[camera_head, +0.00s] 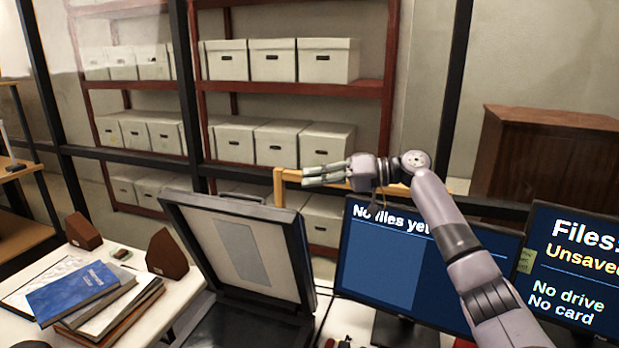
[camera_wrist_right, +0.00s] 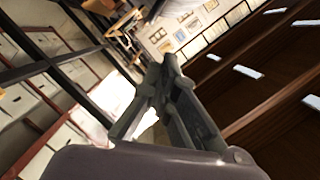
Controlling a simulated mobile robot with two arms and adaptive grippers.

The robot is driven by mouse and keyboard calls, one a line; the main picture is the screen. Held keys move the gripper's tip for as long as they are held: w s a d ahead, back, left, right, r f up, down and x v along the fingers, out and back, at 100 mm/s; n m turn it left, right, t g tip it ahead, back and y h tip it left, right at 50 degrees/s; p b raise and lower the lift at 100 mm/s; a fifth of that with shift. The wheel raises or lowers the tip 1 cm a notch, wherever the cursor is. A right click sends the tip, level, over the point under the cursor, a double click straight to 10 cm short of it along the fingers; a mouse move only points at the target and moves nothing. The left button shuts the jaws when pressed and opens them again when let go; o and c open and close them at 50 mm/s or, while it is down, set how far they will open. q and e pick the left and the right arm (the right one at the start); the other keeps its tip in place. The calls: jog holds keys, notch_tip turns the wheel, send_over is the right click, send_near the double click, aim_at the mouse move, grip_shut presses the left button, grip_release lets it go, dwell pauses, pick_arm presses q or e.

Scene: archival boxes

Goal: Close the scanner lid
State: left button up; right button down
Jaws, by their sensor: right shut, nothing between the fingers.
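The scanner stands on the white desk in the head view, with its lid (camera_head: 250,250) raised and tilted back, showing its pale underside. The dark scanner base (camera_head: 235,325) lies below it, cut off by the lower edge of the picture. My right gripper (camera_head: 308,175) is above and to the right of the lid in the head view, fingers pointing left, apart from the lid. It is shut and empty, and its fingers also show in the right wrist view (camera_wrist_right: 150,105). The lid is not recognisable in the wrist view. My left gripper is not in view.
A monitor (camera_head: 375,265) stands right of the lid under my right arm, with a second monitor (camera_head: 580,265) farther right. Books (camera_head: 75,292) and brown wedge-like blocks (camera_head: 167,255) lie left of the scanner. Shelves of archival boxes (camera_head: 327,60) stand behind a black frame.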

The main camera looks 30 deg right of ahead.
jog(key=w+a+f+p, duration=0.1)
jog(key=a, duration=0.1)
jog(key=w+a+f+p, duration=0.1)
jog(key=a+p, duration=0.1)
jog(key=a, duration=0.1)
jog(key=w+a+f+p, duration=0.1)
jog(key=a+p, duration=0.1)
jog(key=a, duration=0.1)
jog(key=shift+f, duration=0.3)
jog(key=shift+a, duration=0.1)
